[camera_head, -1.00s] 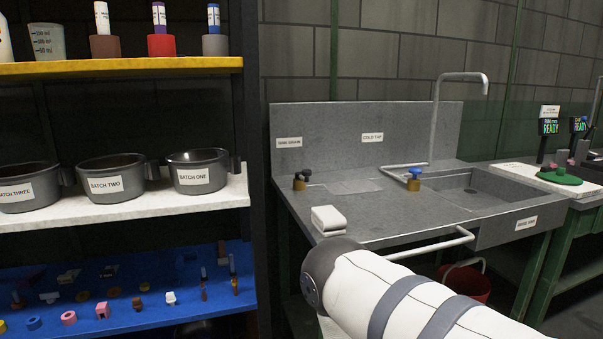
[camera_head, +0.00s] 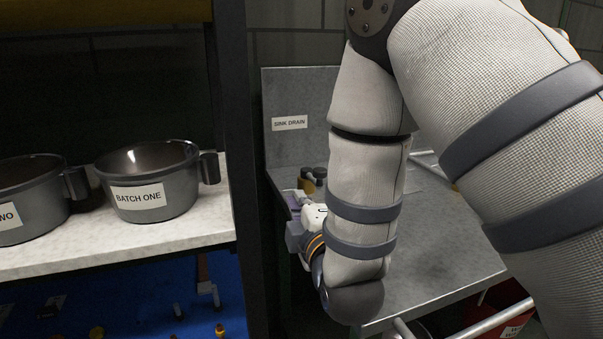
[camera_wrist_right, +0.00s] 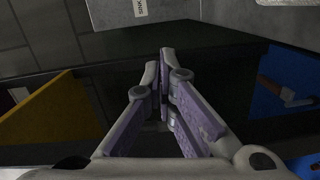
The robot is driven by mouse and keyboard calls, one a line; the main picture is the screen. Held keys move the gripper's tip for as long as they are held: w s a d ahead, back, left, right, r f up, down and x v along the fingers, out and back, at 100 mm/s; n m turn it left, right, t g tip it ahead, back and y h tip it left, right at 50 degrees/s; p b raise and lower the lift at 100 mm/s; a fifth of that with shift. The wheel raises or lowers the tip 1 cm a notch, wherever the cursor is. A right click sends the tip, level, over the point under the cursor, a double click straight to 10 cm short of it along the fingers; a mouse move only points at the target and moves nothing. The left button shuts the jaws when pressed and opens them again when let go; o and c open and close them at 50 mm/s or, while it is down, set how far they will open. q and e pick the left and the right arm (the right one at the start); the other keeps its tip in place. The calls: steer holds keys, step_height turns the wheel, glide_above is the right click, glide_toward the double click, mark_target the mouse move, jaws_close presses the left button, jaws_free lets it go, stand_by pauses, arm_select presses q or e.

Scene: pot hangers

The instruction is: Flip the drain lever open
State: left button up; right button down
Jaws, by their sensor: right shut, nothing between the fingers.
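The drain lever (camera_head: 314,177), dark with a brass-coloured base, stands at the back left of the metal sink counter (camera_head: 440,245), below the "SINK DRAIN" label (camera_head: 289,123). My right gripper (camera_head: 292,200) is just to the left of and nearer than the lever, at the counter's left edge. The gap between them is hard to judge. In the right wrist view, the right gripper's purple-padded fingers (camera_wrist_right: 163,65) converge, shut and empty. The lever is not visible there, but part of the label (camera_wrist_right: 140,8) is. My left gripper is not in view.
A shelf post (camera_head: 240,170) stands close to the gripper's left. The shelf (camera_head: 215,225) holds dark pots, including the "BATCH ONE" pot (camera_head: 150,180). A red bucket (camera_head: 512,320) is below the counter. My right arm hides much of the counter.

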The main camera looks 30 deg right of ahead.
steer(key=w+d, duration=0.2)
steer(key=w, duration=0.1)
steer(key=w+d, duration=0.2)
steer(key=w, duration=0.1)
steer(key=w+d, duration=0.2)
steer(key=d, duration=0.1)
steer(key=shift+w+f+b, duration=0.15)
steer(key=shift+w+b, duration=0.25)
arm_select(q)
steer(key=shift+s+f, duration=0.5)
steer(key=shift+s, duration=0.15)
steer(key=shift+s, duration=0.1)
arm_select(e)
steer(key=shift+w, duration=0.1)
